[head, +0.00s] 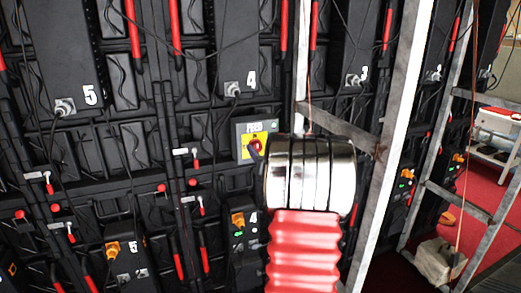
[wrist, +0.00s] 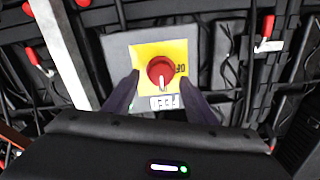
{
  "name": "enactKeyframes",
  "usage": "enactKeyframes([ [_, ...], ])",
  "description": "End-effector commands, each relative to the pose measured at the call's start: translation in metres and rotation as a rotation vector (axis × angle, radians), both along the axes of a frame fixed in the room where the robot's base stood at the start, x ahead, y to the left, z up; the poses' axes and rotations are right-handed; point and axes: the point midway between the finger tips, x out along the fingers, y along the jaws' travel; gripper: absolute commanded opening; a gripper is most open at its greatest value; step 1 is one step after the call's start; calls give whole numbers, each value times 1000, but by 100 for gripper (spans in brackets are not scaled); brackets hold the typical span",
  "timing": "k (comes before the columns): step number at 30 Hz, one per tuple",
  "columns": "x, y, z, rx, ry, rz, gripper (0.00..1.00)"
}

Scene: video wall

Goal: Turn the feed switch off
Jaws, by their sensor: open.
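The feed switch is a red knob (wrist: 160,70) on a yellow plate (wrist: 145,54), fixed to a grey box (wrist: 118,45). In the wrist view its pale mark points down, toward the upside-down FEED label (wrist: 165,102); the lettering OFF (wrist: 181,69) is to the right. The head view shows the box (head: 241,128) left of my silver and red arm, with the knob (head: 255,145) partly covered. My gripper (wrist: 160,79) is open, its dark fingers on either side of the knob. I cannot tell whether they touch it.
Black panel backs with cables and red handles fill the wall. A grey sandbag-like block (head: 438,258) lies on the red floor at right.

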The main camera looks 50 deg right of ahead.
Motion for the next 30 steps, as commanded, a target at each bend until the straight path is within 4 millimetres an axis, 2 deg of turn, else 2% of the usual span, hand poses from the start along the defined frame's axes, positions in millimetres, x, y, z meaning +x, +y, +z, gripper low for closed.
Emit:
enactKeyframes([
  [6,17,-10,0,0,-1,0,51],
  [16,18,-11,0,1,0,-1,51],
  [30,17,-12,0,0,0,-2,18],
])
